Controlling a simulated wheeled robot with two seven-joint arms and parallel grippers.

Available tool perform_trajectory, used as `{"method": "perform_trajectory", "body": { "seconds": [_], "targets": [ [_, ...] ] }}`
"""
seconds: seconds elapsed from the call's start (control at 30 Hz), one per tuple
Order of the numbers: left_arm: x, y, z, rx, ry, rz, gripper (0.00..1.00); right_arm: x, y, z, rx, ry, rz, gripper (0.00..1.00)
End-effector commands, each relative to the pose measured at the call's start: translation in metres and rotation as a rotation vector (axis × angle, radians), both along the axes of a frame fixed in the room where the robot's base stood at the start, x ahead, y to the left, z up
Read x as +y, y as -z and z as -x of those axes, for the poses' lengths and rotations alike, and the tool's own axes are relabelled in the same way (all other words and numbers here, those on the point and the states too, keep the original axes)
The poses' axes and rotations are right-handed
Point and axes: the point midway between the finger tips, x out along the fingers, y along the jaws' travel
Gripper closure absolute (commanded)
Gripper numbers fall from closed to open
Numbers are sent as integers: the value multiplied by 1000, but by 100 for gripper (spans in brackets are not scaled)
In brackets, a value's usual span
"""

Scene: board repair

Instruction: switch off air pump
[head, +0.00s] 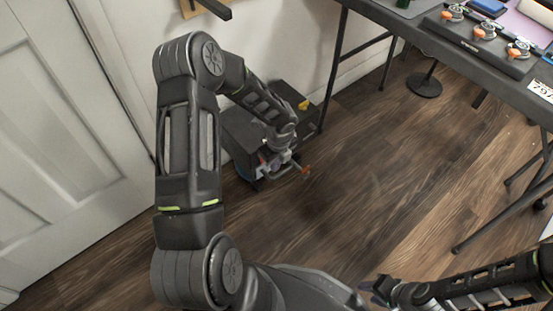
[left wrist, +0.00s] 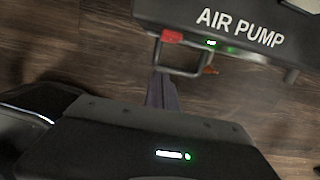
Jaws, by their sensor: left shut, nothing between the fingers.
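The air pump (head: 240,130) is a dark box on the floor against the wall. In the left wrist view the air pump (left wrist: 240,22) shows its white lettering, a red switch (left wrist: 172,36), lit green lights (left wrist: 211,43) and a metal handle frame below them. My left gripper (head: 268,163) is at the pump's front in the head view. Its fingers (left wrist: 160,80) are shut and empty, pointing toward the area just below the red switch; contact cannot be told. My right gripper (head: 372,288) is at the lower right, away from the pump; its opening is unclear.
A dark table (head: 440,45) with tools on it stands at the upper right, its legs reaching the wooden floor. A white door (head: 65,130) is at the left. The floor (head: 370,190) between pump and table is clear. An orange part (head: 305,170) sticks out at the pump's front.

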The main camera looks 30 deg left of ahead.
Motion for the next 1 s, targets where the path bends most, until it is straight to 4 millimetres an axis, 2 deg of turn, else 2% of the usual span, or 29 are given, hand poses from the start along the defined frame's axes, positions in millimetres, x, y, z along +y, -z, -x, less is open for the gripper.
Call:
{"method": "perform_trajectory", "body": {
  "seconds": [0.03,0.2,0.33,0.7,0.83,1.0],
  "targets": [
    [1,14,1,2,-1,1,100,-1,8,-1,-2,3,1,64],
    [27,14,-8,-2,-5,-1,100,-2,11,-2,-5,5,3,64],
    [36,14,-11,-1,-3,0,100,-2,13,-3,-6,6,3,64],
    [39,13,-12,0,0,0,100,-2,12,-3,-6,6,3,64],
    [44,13,-13,1,-1,-1,100,-2,3,-2,-3,5,3,64],
    [44,16,-13,0,-1,0,100,-1,7,-2,-4,4,3,64]
  ]
}}
